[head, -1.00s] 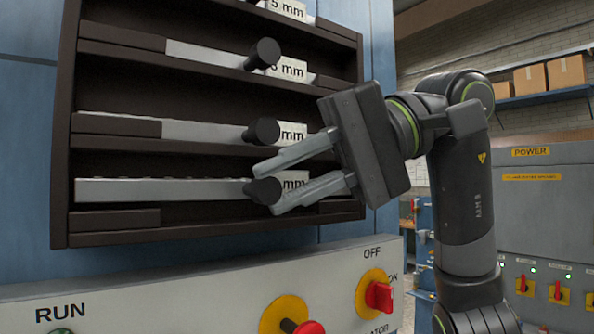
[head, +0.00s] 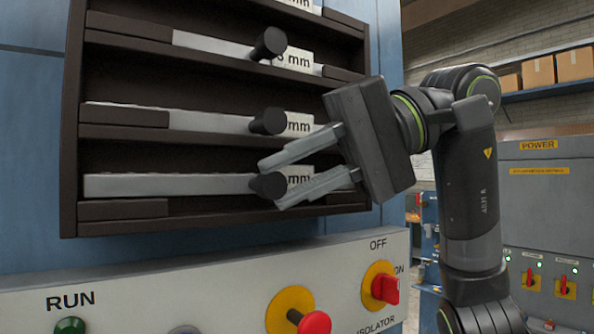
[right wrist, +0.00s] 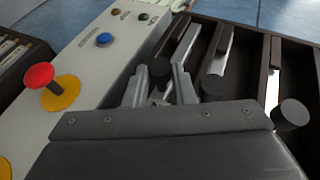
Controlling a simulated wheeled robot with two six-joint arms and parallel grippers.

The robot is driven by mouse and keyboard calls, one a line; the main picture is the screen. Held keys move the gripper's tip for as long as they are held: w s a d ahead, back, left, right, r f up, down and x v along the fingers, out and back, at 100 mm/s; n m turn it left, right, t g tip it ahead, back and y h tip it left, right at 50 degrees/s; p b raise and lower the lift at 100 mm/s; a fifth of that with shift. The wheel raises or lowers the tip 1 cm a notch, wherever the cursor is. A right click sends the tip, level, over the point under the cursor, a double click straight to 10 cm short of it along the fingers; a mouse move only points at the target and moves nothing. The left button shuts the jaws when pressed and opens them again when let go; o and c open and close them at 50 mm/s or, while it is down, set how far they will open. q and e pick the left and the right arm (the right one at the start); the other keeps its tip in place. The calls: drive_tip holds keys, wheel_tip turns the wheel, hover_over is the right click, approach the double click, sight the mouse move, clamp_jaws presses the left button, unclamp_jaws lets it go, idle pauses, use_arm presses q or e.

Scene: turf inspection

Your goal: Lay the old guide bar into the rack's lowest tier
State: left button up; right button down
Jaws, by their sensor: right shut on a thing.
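The old guide bar (head: 140,185) is a long pale grey bar with a black knob, level in the lowest tier of the dark brown rack (head: 70,160). My right gripper (head: 272,182) is shut on the bar's knob, which also shows between the fingers (right wrist: 159,80) in the right wrist view. The bar's whole left end shows just above the dark block (head: 122,209) of that tier. I cannot tell whether the bar rests on its seat. The fingers partly hide its right end and the mm label. My left gripper is not in view.
Similar bars with black knobs sit in the tiers above, one knob (head: 268,121) close over my gripper. Below the rack, a control panel (head: 180,285) carries a red button (head: 314,322) and a red switch (head: 386,288). A grey power cabinet (head: 545,210) stands at the right.

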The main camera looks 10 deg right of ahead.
drive_tip(key=shift+f+b, duration=0.55)
drive_tip(key=shift+f, duration=0.25)
drive_tip(key=c, duration=1.1)
unclamp_jaws()
drive_tip(key=shift+c, duration=0.2)
drive_tip(key=b+v, duration=0.2)
drive_tip(key=v, duration=1.5)
drive_tip(key=shift+d, duration=0.2)
drive_tip(key=shift+r, duration=0.15)
